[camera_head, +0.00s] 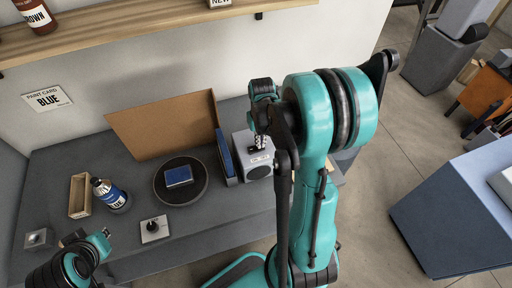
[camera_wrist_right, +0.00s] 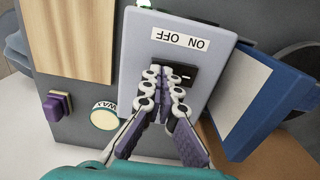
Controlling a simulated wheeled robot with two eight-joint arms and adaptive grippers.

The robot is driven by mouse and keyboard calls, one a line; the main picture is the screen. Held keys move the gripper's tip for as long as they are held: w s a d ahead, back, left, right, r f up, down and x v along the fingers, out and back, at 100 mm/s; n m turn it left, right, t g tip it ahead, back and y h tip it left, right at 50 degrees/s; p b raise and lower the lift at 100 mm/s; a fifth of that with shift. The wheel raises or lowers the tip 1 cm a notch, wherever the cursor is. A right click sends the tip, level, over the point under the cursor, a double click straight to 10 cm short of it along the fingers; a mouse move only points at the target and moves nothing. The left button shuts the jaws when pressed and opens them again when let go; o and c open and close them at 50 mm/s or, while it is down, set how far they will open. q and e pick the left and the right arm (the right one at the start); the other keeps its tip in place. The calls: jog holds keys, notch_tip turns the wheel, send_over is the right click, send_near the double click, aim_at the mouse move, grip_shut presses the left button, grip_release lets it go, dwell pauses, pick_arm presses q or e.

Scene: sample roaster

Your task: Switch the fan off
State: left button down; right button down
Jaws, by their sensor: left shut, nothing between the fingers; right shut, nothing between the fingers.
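The fan is a light grey box (camera_head: 241,146) with a round dark front, right of centre on the bench. In the right wrist view its top (camera_wrist_right: 137,75) carries an upside-down ON OFF label (camera_wrist_right: 181,39) and a black switch (camera_wrist_right: 184,76). My right gripper (camera_wrist_right: 163,78) is shut and empty, its fingertips over or at the switch and hiding part of it; contact cannot be told. In the head view the right gripper (camera_head: 260,141) is above the fan, partly behind my arm. My left gripper (camera_head: 76,238) is shut and empty at the lower left.
A blue framed panel (camera_head: 225,153) stands close left of the fan. A turntable (camera_head: 180,196) bears a blue block (camera_head: 179,177) before a cardboard sheet (camera_head: 165,125). A bottle (camera_head: 112,196), wooden tray (camera_head: 74,209) and knob plate (camera_head: 154,229) are further left. A WAX tin (camera_wrist_right: 104,118) is near the fan.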

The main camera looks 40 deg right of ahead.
jog(key=shift+f, duration=0.25)
jog(key=shift+r+p, duration=2.45)
jog(key=shift+r, duration=1.15)
jog(key=shift+a+f+b, duration=0.1)
jog(key=shift+a+b, duration=0.2)
jog(key=shift+b, duration=0.1)
jog(key=s+a+f+n+t+b, duration=0.1)
jog(key=s+a+t+b, duration=0.2)
jog(key=a+b, duration=0.4)
jog(key=s+a+f+n+t+b, duration=0.2)
jog(key=s+a+t+b, duration=0.1)
jog(key=a+b, duration=0.4)
jog(key=a+t, duration=0.1)
jog(key=a, duration=0.2)
jog(key=shift+s+f+n+b, duration=0.25)
jog(key=shift+s+n+b, duration=0.05)
jog(key=shift+s, duration=0.1)
